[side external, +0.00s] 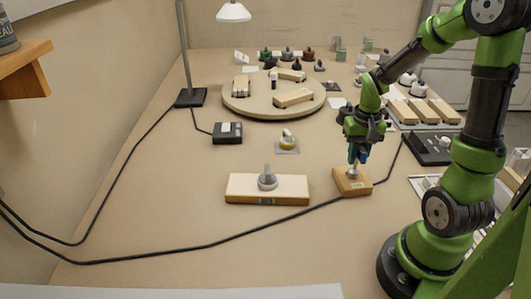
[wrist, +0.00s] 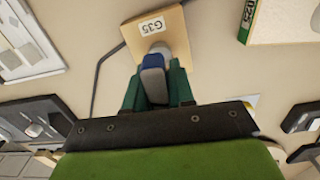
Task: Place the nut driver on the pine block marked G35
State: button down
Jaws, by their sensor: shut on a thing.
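The pine block marked G35 (side external: 352,182) sits on the bench below my gripper (side external: 359,152). Its G35 label shows in the wrist view (wrist: 152,27). My gripper is shut on the nut driver (wrist: 152,62), which has a blue and grey handle. In the side view the nut driver (side external: 353,171) is roughly upright, with its pale metal lower end at the top of the block. I cannot tell whether that end bears on the block. The fingers (wrist: 156,75) lie on both sides of the handle and hide part of it.
A longer pale block (side external: 240,189) with a grey knob-like piece stands just left. A black cable (side external: 215,243) runs behind and beside the G35 block. A round board (side external: 235,106) with several items, a lamp base (side external: 191,97) and a black box (side external: 227,133) stand farther back.

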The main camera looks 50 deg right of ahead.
jog(key=c, duration=1)
grip_release()
jog(key=shift+f, duration=0.15)
jog(key=shift+o, duration=0.2)
notch_tip(320, 180, up, 12)
jog(key=shift+f, duration=0.1)
jog(key=shift+a+r, duration=0.2)
jog(key=shift+r, duration=0.1)
jog(key=a+r+n+t+y, duration=0.1)
jog(key=a+r+n+t, duration=0.1)
jog(key=a, duration=0.7)
jog(key=s+a+r+n+t+y, duration=0.1)
jog(key=a+r+n+t, duration=0.1)
jog(key=a+t, duration=0.3)
jog(key=a+n, duration=0.1)
jog(key=a, duration=0.3)
jog(key=shift+s+a+r, duration=0.25)
jog(key=shift+a, duration=0.15)
